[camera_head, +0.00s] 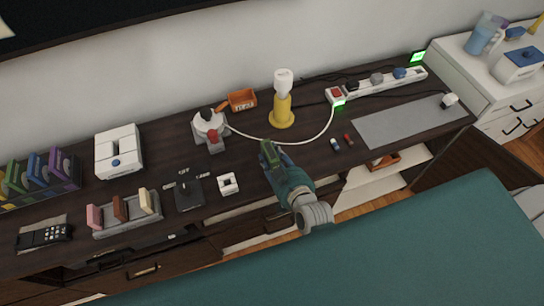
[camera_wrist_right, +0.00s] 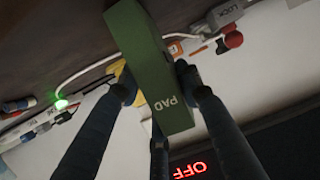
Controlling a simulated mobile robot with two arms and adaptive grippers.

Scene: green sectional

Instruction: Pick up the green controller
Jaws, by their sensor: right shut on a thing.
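My right gripper (camera_head: 273,163) is over the dark wooden cabinet top, near its front edge. It is shut on the green controller (camera_head: 267,149). In the right wrist view, the green controller (camera_wrist_right: 148,65) is a long green block marked "PAD". The dark fingers of the gripper (camera_wrist_right: 157,84) press on its two sides, with another finger below. The controller appears to be held above the cabinet top; the exact gap is hard to tell. My left gripper is not in view.
A yellow lamp (camera_head: 281,110) and a white cable stand just behind the gripper. A small white block (camera_head: 228,184) and a black stand (camera_head: 188,193) lie to its left. A grey mat (camera_head: 400,124) and power strip (camera_head: 378,85) are to the right. A green sofa (camera_head: 400,240) fills the foreground.

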